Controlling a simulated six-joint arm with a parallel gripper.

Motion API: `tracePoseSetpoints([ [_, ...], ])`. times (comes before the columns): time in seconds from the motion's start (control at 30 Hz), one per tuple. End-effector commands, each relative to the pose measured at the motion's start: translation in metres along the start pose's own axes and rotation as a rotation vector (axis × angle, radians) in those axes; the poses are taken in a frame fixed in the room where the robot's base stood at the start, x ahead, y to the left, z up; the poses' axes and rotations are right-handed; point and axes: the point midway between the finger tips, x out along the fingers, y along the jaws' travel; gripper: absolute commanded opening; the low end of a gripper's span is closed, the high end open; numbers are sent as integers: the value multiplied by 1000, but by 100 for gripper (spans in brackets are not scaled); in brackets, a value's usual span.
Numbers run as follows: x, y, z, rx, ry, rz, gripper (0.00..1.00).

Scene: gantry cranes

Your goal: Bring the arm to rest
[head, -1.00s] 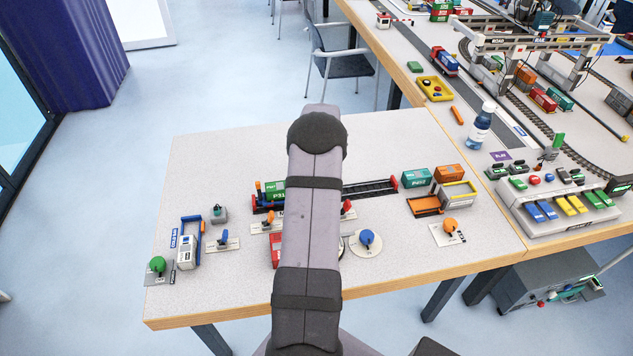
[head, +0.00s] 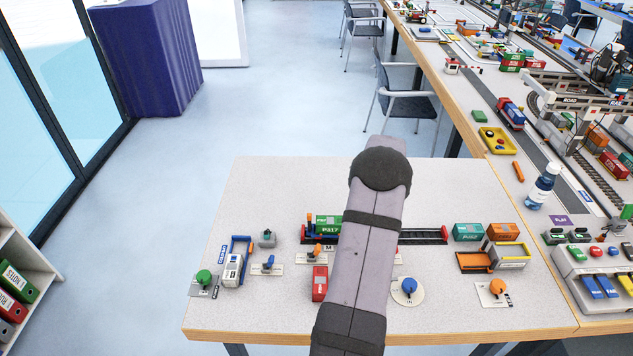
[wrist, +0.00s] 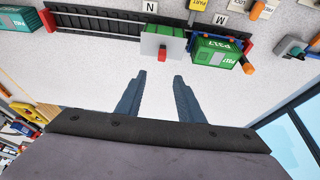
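My gripper (wrist: 155,95) shows in the wrist view with its two dark fingers apart and nothing between them. It is over the pale table top, which also shows in the head view (head: 250,190). My arm hides the gripper in the head view. A green container marked P317 (wrist: 218,52) lies near the fingertips in the wrist view, apart from them. It also shows in the head view (head: 328,225), left of my arm. A grey plate with a red block (wrist: 163,42) is beside it.
A dark track (head: 420,236) with red ends runs partly behind my arm. A red container (head: 320,283), a blue knob (head: 408,286) and a small blue-and-white crane (head: 235,262) stand nearby. A bottle (head: 543,187) and button panel (head: 598,275) are right. The table's far left is clear.

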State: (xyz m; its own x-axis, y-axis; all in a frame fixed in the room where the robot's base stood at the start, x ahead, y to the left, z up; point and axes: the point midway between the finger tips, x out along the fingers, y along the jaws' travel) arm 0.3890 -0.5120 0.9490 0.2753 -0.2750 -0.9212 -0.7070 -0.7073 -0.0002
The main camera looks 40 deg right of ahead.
Motion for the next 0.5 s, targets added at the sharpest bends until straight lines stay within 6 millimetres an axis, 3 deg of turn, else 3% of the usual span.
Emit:
tracePoseSetpoints([
  [0.27, 0, -2, 8, 119, -32, -5, 34],
  [0.37, 12, -10, 55, 181, -143, -12, 34],
  [0.5, 20, -25, 140, 238, -330, -19, 34],
])
